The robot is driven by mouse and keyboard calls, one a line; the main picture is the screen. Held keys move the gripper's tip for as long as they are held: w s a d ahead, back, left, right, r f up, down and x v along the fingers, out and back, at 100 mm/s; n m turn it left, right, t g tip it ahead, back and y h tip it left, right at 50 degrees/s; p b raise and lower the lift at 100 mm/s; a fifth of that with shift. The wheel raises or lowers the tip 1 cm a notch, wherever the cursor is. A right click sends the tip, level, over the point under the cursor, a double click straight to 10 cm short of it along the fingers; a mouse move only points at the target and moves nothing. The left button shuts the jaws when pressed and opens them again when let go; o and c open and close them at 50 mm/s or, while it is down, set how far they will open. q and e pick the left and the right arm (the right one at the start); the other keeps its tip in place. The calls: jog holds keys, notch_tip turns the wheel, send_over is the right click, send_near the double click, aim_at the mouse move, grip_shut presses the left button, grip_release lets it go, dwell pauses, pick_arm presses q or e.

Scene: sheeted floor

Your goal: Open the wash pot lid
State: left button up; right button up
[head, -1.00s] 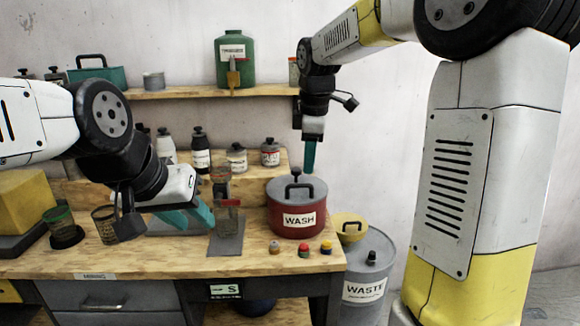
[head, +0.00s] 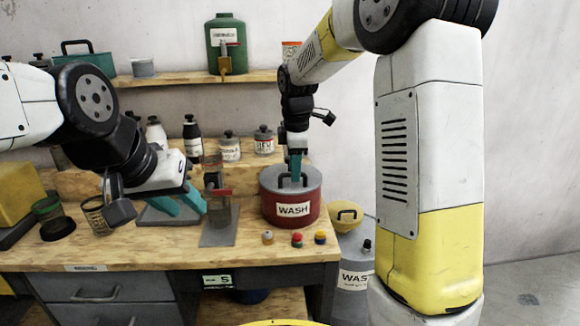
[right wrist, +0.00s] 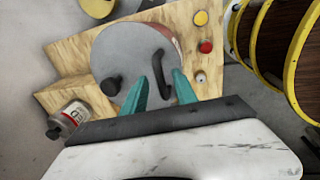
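The wash pot (head: 291,207) is a red pot labelled WASH at the right end of the wooden bench. Its grey lid (head: 309,181) sits on it. My right gripper (head: 295,168) points down over the lid. In the right wrist view its teal fingers (right wrist: 162,78) are apart, with the lid's black handle (right wrist: 161,73) between or just beneath their tips; contact cannot be told. The lid (right wrist: 125,65) also has a black knob (right wrist: 111,86). My left gripper (head: 178,209) is low over the bench left of the pot, its teal fingers apart and empty.
Small coloured caps (head: 297,239) lie in front of the pot. A grey stand (head: 219,225) is left of it. Labelled bottles (head: 229,147) stand behind on a raised step.

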grip_shut()
dwell(1.4)
